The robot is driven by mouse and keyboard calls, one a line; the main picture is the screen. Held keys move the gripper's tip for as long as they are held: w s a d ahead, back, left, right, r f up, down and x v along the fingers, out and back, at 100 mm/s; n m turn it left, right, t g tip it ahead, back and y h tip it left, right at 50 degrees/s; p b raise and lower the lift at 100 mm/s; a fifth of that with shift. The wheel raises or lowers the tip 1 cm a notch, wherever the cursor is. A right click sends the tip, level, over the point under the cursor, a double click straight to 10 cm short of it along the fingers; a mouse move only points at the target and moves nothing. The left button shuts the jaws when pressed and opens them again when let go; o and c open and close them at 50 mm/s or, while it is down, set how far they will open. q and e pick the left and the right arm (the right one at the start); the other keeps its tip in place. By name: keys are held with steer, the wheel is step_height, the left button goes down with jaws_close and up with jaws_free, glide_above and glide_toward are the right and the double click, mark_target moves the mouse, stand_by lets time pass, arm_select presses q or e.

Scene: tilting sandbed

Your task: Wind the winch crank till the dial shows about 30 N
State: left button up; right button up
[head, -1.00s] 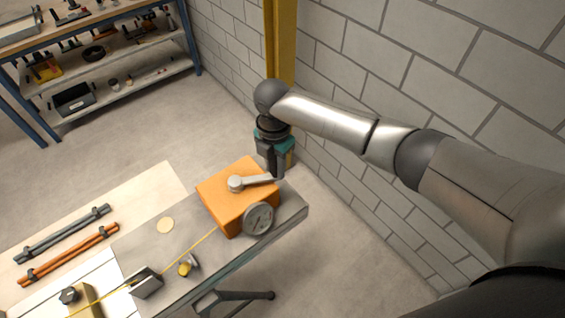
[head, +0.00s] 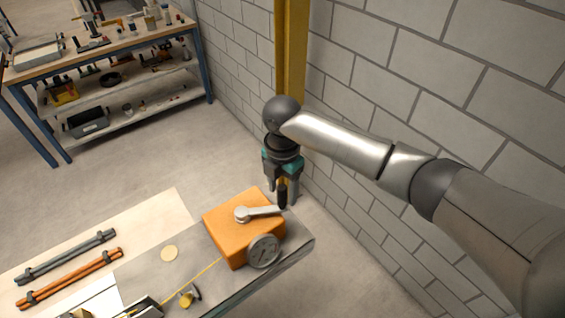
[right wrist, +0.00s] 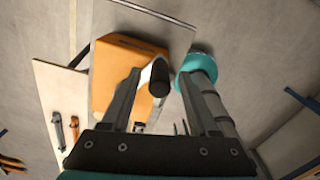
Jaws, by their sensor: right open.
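The orange winch box (head: 228,232) sits on the grey bench end in the head view. Its silver crank arm (head: 258,212) points right, and a black upright handle (head: 283,194) stands at its end. The round grey dial (head: 264,250) is on the box's near side; its reading is too small to tell. My right gripper (head: 282,196) is over the crank's end, pointing down and open. In the right wrist view the black handle (right wrist: 159,77) shows between its spread fingers, with gaps on both sides. My left gripper is out of view.
A yellow line (head: 205,271) runs from the box towards the lower left. A round tan disc (head: 169,254) and orange rods (head: 70,279) lie left. A yellow post (head: 291,60) and block wall stand behind my right arm. Shelves (head: 130,95) stand far left.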

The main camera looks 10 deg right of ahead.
step_height(320, 180, up, 12)
steer(key=shift+f, duration=0.25)
stand_by(0.4)
